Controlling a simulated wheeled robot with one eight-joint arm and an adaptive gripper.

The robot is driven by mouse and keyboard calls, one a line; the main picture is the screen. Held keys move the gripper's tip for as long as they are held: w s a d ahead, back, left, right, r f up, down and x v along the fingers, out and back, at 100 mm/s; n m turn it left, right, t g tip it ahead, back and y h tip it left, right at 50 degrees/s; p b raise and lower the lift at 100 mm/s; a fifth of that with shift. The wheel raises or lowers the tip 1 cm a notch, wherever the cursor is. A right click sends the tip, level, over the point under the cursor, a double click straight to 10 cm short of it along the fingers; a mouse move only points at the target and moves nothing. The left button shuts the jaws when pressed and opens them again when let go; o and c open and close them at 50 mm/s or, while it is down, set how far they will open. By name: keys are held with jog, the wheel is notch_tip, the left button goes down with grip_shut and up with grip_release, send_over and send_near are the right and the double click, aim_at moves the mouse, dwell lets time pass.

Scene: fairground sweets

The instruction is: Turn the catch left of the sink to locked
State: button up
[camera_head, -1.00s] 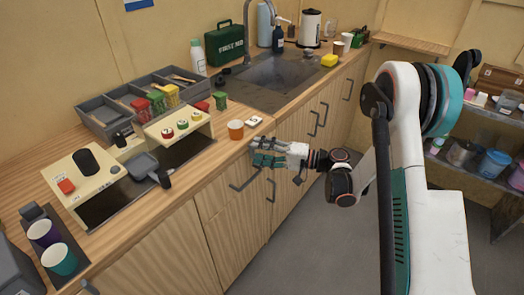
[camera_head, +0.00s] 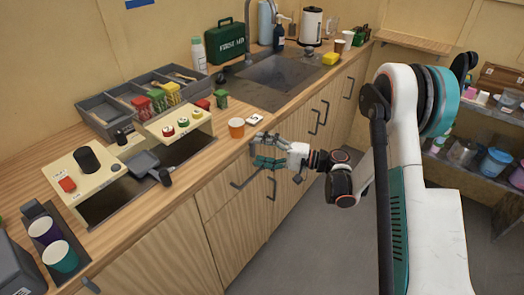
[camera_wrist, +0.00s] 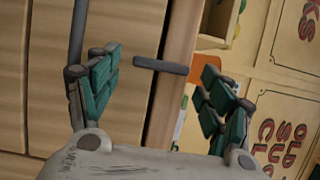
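My gripper (camera_head: 259,151) is beside the front edge of the wooden counter, left of the sink (camera_head: 275,75). In the wrist view its two green-padded fingers (camera_wrist: 160,85) are wide apart and hold nothing. A dark bar (camera_wrist: 160,66) shows between and beyond the fingertips, in front of the wooden cabinet face; it may be the catch's lever, but I cannot tell for sure. In the head view the catch cannot be made out, and my gripper covers that part of the cabinet front. Its position, locked or not, cannot be read.
Bar handles (camera_head: 272,188) stick out from the cabinet fronts. Shelves (camera_head: 480,165) stand at the right. The floor between is clear.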

jog(key=shift+d, duration=0.1)
jog(key=v, duration=1.1)
jog(key=shift+d, duration=0.4)
jog(key=shift+s, duration=0.1)
jog(key=s+a+r+h, duration=0.2)
jog(key=s+r+h, duration=0.55)
jog(key=r, duration=0.35)
jog(key=s+d+r+n+t+h, duration=0.1)
jog(key=s+d+h, duration=0.3)
jog(key=s, duration=0.6)
jog(key=s+d+r+n+t+h, duration=0.1)
jog(key=s+d+h, duration=0.4)
jog(key=s, duration=0.5)
jog(key=shift+d+r+n+h, duration=0.25)
jog(key=shift+r+n+h, duration=0.2)
jog(key=shift+r+n, duration=0.15)
